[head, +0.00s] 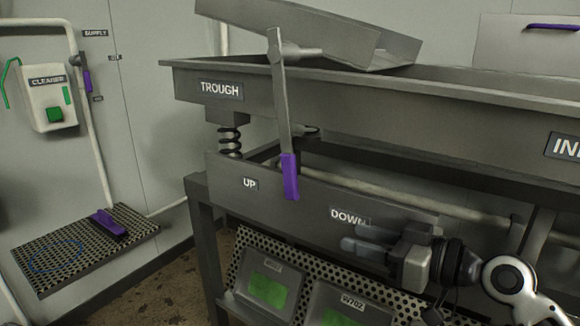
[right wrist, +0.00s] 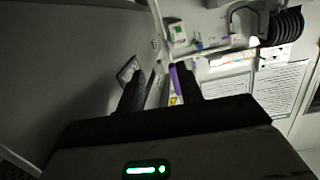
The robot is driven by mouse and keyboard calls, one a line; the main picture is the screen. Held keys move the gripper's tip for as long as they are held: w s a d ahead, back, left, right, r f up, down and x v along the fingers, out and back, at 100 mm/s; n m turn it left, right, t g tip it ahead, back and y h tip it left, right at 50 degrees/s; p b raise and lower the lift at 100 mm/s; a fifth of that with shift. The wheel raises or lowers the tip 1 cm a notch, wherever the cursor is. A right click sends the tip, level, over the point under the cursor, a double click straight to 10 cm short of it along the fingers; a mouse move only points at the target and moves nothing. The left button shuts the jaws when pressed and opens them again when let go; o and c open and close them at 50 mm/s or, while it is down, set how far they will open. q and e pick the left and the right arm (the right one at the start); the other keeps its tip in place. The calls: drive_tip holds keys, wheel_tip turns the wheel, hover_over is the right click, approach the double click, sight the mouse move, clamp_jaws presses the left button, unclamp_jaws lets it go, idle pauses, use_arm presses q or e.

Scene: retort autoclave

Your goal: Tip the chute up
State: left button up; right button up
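The grey chute (head: 315,32) sits above the trough (head: 225,90) and slopes down to the right. A long grey lever (head: 282,100) stands in front of it, joined by a short shaft near its top. The lever's purple handle (head: 290,177) hangs between the UP label (head: 250,184) and the DOWN label (head: 348,216), closer to UP. My right gripper (head: 352,238) is open and empty below DOWN, right of the handle and apart from it. In the right wrist view, purple (right wrist: 176,82) shows between the spread fingers (right wrist: 157,85). My left gripper is not in view.
The trough's frame and a perforated lower shelf (head: 400,299) with green-marked bins (head: 268,288) lie close below my right gripper. A spring (head: 230,137) supports the trough's left end. A cleaner box (head: 48,102) hangs on the left wall, above a perforated platform (head: 75,262) holding a purple-handled brush.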

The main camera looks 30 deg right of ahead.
use_arm(q)
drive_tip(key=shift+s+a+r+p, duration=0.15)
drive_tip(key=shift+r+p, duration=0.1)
drive_tip(key=shift+p, duration=0.5)
use_arm(e)
wheel_tip(320, 180, up, 8)
drive_tip(key=s+n+t+y, duration=0.1)
drive_tip(key=shift+s+d+r+n+y, duration=0.2)
drive_tip(key=shift+n+y, duration=0.1)
drive_tip(key=shift+n, duration=0.1)
drive_tip(key=shift+w, duration=0.1)
